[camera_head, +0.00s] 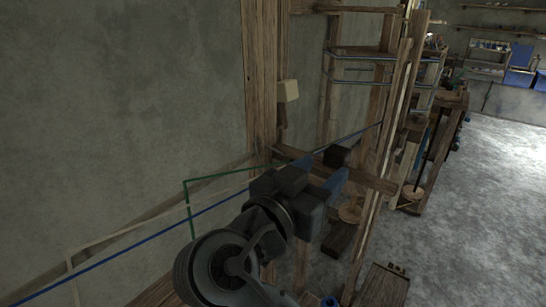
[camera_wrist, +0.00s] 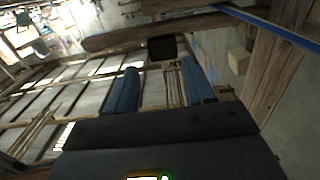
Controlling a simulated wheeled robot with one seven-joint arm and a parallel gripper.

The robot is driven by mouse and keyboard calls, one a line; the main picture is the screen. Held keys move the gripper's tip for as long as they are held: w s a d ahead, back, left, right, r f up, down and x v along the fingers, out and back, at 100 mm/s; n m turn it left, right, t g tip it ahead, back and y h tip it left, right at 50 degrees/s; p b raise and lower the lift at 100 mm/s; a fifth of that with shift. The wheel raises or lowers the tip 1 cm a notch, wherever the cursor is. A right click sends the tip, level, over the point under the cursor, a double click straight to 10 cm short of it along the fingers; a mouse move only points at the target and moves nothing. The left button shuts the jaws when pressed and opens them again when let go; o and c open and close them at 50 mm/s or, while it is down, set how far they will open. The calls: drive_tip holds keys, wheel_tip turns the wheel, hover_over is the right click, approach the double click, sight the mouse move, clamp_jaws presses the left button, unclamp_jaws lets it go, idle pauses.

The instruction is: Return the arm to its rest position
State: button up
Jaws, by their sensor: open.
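My gripper (camera_head: 336,172) is at the end of my arm in the middle of the head view, close to the wooden loom frame (camera_head: 262,75). In the wrist view its two blue fingers (camera_wrist: 160,88) stand well apart with nothing held between them. A dark block (camera_wrist: 162,48) shows beyond the fingertips in the wrist view; I cannot tell whether it is touched. A dark block-like shape also shows by the fingers in the head view.
A blue cord (camera_head: 130,246) runs diagonally past my arm, with a green bracket (camera_head: 187,206) beside it. A pale wooden block (camera_head: 288,91) sits on the loom post. Loom beams stand close around the gripper. The grey floor (camera_head: 490,210) at right is clear.

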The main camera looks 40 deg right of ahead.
drive_tip(key=shift+w+d+f+n+t, duration=0.1)
drive_tip(key=shift+f+n+t, duration=0.2)
drive_tip(key=shift+f+n, duration=0.2)
wheel_tip(320, 180, down, 15)
drive_tip(key=s+a+n+t+y, duration=0.25)
drive_tip(key=n+t+y, duration=0.55)
drive_tip(key=n, duration=0.5)
drive_tip(key=s+a+f+n+y, duration=0.3)
drive_tip(key=s+a+f+y, duration=0.3)
drive_tip(key=s, duration=0.3)
drive_tip(key=s+a+r+t+y, duration=0.1)
drive_tip(key=s+r, duration=0.2)
drive_tip(key=s, duration=0.4)
drive_tip(key=s+a+r+m+t+y, duration=0.1)
drive_tip(key=s+r+y, duration=0.1)
drive_tip(key=s, duration=0.5)
drive_tip(key=shift+r+t+y, duration=0.3)
drive_tip(key=shift+r+t, duration=0.1)
drive_tip(key=shift+r, duration=0.45)
drive_tip(key=shift+s, duration=0.1)
